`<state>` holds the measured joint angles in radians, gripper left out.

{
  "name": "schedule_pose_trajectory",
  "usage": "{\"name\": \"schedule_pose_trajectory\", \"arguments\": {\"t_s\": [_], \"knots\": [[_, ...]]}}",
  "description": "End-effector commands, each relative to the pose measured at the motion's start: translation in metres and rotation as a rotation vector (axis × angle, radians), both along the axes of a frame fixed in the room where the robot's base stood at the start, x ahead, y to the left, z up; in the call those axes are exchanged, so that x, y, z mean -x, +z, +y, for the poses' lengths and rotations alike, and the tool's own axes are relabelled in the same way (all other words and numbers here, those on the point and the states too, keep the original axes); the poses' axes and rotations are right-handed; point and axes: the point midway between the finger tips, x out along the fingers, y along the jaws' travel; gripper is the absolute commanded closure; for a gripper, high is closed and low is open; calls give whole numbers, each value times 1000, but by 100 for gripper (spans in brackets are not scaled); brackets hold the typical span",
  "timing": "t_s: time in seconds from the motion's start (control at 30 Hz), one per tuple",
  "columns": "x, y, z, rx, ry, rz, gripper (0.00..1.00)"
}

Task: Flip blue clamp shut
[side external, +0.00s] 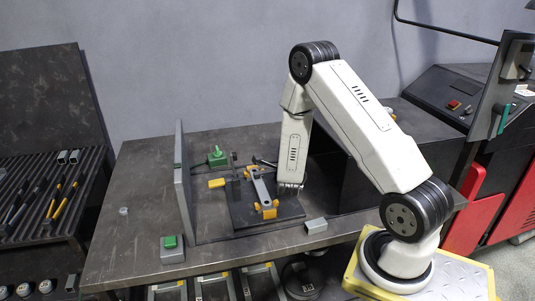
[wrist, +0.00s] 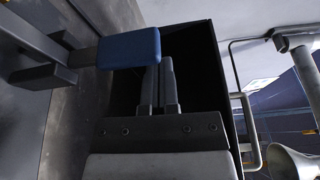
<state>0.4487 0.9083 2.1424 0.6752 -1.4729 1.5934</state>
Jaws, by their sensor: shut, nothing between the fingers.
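The blue clamp handle (wrist: 130,48) shows in the wrist view at upper centre, a blue block on the end of a grey metal arm reaching in from the left. My gripper (wrist: 158,62) is shut and empty, its two dark fingers side by side. The fingertips appear just below the handle in that picture; I cannot tell whether they touch it. In the side view my gripper (side external: 290,188) is low at the right side of the dark fixture plate (side external: 270,217). I cannot make out the blue handle there.
A tall grey panel (side external: 184,185) is at left, a green-topped knob (side external: 217,157) behind. A metal block (side external: 316,225) and green button box (side external: 171,248) lie near the table's front.

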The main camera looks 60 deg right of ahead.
Motion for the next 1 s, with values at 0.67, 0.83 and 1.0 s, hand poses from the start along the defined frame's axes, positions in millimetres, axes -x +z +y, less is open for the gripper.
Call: {"name": "schedule_pose_trajectory", "arguments": {"t_s": [0.67, 0.83, 1.0], "knots": [[36, -1, 3, -2, 1, 2, 100], [46, 0, 25, -1, 1, 3, 100], [57, -1, 48, -1, 1, 4, 100]]}}
